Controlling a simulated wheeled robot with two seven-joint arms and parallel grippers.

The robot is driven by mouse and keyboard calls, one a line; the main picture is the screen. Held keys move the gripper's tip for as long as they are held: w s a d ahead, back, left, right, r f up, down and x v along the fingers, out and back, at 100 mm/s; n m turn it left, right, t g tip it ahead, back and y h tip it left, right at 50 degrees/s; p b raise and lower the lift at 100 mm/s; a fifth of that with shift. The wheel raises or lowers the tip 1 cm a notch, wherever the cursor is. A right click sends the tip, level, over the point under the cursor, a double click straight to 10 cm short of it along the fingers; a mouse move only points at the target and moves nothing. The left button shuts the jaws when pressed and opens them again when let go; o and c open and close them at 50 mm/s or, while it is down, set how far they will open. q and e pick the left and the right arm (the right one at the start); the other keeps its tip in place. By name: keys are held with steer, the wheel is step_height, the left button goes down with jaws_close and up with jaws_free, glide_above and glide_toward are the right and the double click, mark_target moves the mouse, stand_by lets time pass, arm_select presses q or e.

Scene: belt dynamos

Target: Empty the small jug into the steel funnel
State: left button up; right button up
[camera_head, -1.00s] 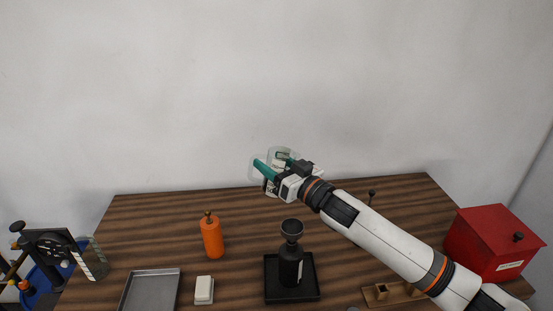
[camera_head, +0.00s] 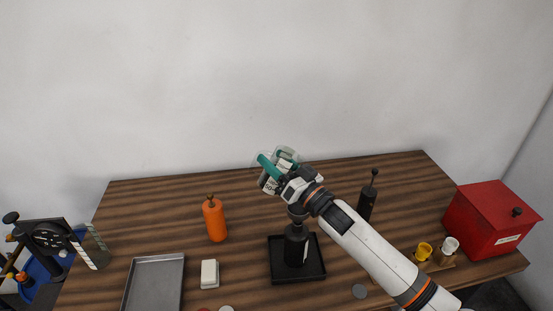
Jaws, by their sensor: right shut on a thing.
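My right gripper (camera_head: 277,170), with green fingers, is shut on a small clear jug (camera_head: 288,155). The jug is held in the air above the back part of the table and looks tilted; its contents are too small to tell. The dark steel funnel (camera_head: 297,212) sits in the mouth of a black bottle (camera_head: 296,247), just below the gripper in the picture. My right wrist partly covers the funnel's rim. My left gripper is not in view.
The black bottle stands in a black tray (camera_head: 277,266). An orange bottle (camera_head: 214,220), a white block (camera_head: 209,272) and a metal tray (camera_head: 155,283) are to the left. A dark bottle (camera_head: 367,203), small cups (camera_head: 424,251) and a red box (camera_head: 492,220) are to the right.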

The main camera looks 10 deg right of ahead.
steer(key=shift+w, duration=0.1)
stand_by(0.3)
steer(key=shift+f, duration=0.15)
steer(key=shift+b, duration=0.4)
steer(key=shift+f+m+t+b, duration=0.25)
steer(key=shift+m+t+b, duration=0.05)
steer(key=shift+m+b, duration=0.1)
steer(key=shift+f+b, duration=0.2)
steer(key=shift+b, duration=0.1)
stand_by(0.4)
steer(key=shift+f+m+b, duration=0.15)
steer(key=shift+m+b, duration=0.2)
steer(key=shift+m, duration=0.15)
steer(key=shift+t, duration=0.3)
stand_by(0.6)
